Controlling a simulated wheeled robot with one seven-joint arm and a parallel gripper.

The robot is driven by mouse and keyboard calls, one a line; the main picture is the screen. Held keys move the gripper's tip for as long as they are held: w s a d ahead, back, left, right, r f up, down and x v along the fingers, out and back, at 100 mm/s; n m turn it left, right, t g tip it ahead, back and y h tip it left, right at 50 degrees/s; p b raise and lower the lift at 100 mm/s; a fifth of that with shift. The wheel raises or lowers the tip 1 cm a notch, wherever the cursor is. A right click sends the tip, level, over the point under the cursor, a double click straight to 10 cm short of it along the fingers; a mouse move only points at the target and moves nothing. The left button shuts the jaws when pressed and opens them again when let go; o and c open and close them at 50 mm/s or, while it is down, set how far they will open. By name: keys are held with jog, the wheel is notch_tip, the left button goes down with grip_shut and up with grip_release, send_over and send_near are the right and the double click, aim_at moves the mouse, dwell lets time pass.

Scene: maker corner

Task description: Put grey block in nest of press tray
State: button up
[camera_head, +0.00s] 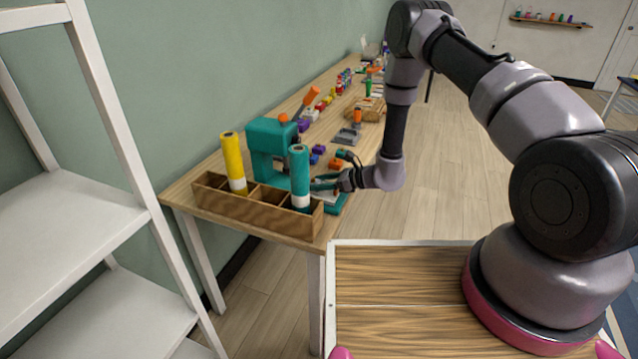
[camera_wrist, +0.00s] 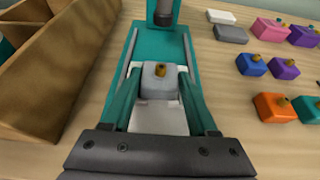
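The grey block (camera_wrist: 160,80), with a small brass knob on top, is between the fingers of my gripper (camera_wrist: 160,88) in the wrist view. Both teal fingers appear to touch its sides. It is over the pale press tray (camera_wrist: 160,119), which lies on the teal base of the press (camera_wrist: 128,58). I cannot tell whether the block rests in the nest, as its underside is hidden. In the head view my gripper (camera_head: 326,184) is at the press (camera_head: 268,140), partly behind the teal cylinder; the block cannot be made out there.
A wooden divided box (camera_head: 260,207) with a yellow cylinder (camera_head: 232,160) and a teal cylinder (camera_head: 299,170) stands at the table's near edge. Several coloured knobbed blocks lie right of the press, including an orange one (camera_wrist: 270,107). Another grey block (camera_wrist: 230,34) lies beside the press.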

jog(key=shift+s+d+f, duration=0.3)
jog(key=shift+d+f, duration=0.1)
jog(key=shift+f, duration=0.15)
jog(key=shift+r, duration=0.25)
jog(key=r+v, duration=0.1)
jog(key=v, duration=1.1)
jog(key=s+r+n+g, duration=0.2)
jog(key=r+n, duration=0.1)
jog(key=r, duration=0.6)
jog(key=s+r+n+g+h, duration=0.15)
jog(key=r+n, duration=0.25)
jog(key=r, duration=0.6)
jog(key=s+r+n+g, duration=0.1)
jog(key=s+r+n, duration=0.2)
jog(key=r, duration=0.6)
jog(key=s+d+r+n+t+h, duration=0.7)
jog(key=s+d+r+h, duration=0.2)
jog(key=s+d+r, duration=0.7)
notch_tip(320, 180, up, 2)
jog(key=shift+s+n, duration=0.15)
jog(key=shift+n, duration=0.25)
